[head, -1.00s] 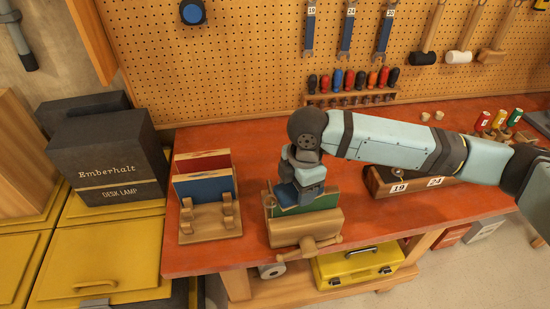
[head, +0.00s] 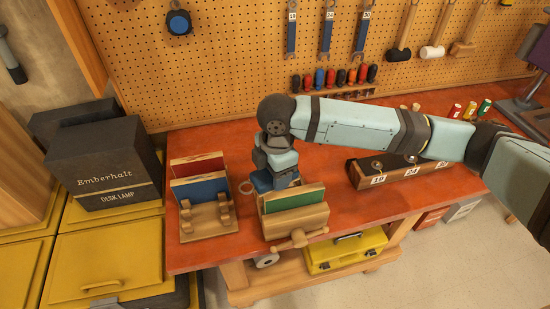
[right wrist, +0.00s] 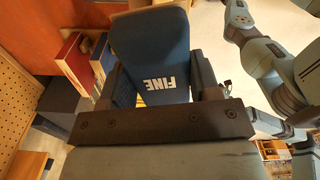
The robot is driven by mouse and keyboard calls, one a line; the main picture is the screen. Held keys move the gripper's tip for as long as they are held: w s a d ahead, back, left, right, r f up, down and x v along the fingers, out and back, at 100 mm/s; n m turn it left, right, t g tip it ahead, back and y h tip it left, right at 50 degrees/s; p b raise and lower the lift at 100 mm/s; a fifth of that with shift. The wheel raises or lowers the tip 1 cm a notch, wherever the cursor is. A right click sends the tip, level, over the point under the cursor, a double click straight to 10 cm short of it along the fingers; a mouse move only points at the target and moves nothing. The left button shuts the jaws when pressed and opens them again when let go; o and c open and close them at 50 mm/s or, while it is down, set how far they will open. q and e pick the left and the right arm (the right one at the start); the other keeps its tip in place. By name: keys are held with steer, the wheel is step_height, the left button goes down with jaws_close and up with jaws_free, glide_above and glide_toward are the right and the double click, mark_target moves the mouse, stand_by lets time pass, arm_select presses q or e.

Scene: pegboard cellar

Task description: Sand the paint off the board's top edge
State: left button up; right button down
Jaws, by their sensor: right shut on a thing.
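A green-faced board (head: 300,199) stands upright in a wooden vise (head: 297,221) at the front of the red bench. My right gripper (head: 274,186) is at the left part of the board's top edge. It is shut on a dark blue sanding block (right wrist: 150,55) marked FINE in the right wrist view. The head view does not show clearly whether the block touches the edge; my gripper hides that spot. Paint on the top edge is too small to judge. My left gripper is not seen; only arm links show at the right of the wrist view.
A wooden rack (head: 208,222) left of the vise holds a blue board (head: 200,188) and a red board (head: 197,165). A wooden tool block (head: 400,174) lies behind right. A yellow toolbox (head: 345,250) sits below.

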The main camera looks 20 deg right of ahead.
steer(key=shift+r, duration=0.9)
